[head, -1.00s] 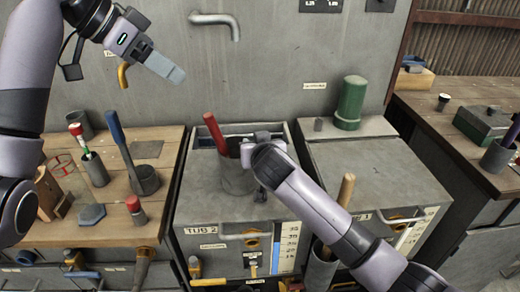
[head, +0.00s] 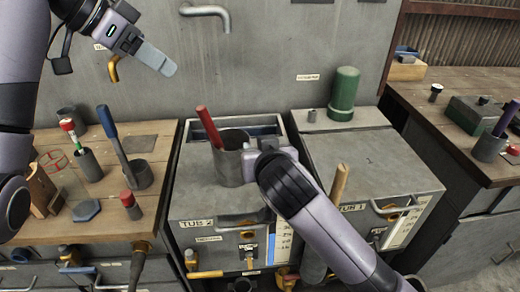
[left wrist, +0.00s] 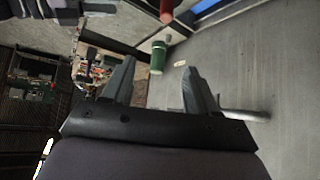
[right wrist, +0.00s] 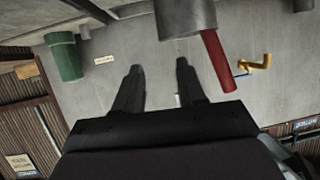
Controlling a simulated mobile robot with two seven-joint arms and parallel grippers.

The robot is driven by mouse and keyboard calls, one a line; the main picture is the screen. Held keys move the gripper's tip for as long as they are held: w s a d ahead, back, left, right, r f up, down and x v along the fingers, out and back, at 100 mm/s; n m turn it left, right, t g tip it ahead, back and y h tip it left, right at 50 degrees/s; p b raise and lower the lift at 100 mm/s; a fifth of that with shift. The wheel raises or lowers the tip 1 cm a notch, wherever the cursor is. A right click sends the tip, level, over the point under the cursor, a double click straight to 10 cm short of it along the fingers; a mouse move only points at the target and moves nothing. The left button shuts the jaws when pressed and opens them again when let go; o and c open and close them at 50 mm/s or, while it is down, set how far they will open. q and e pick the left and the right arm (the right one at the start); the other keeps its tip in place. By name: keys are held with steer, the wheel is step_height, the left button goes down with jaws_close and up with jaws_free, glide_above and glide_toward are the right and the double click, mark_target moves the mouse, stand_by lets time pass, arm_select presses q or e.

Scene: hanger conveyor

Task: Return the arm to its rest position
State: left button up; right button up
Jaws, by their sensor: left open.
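My left gripper (head: 156,60) is at the upper left in the head view, in front of the grey wall. Its fingers stand apart in the left wrist view (left wrist: 158,80), with nothing held between them. My right gripper (head: 262,155) is beside a grey cup (head: 232,165) over the tub 2 top, seen from behind and partly hidden by its own wrist. In the right wrist view its two fingers (right wrist: 158,72) are apart and empty. The cup (right wrist: 185,15) shows beyond the fingertips there, with a red-handled tool (right wrist: 217,62) in it.
Tub 2 (head: 195,205) and tub 1 (head: 380,165) stand side by side. A wooden handle (head: 338,185) rises near my right arm. A left bench (head: 150,160) holds a blue-handled tool (head: 112,135) and cups.

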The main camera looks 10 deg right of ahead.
steer(key=shift+s+r, duration=0.1)
steer(key=shift+s, duration=0.1)
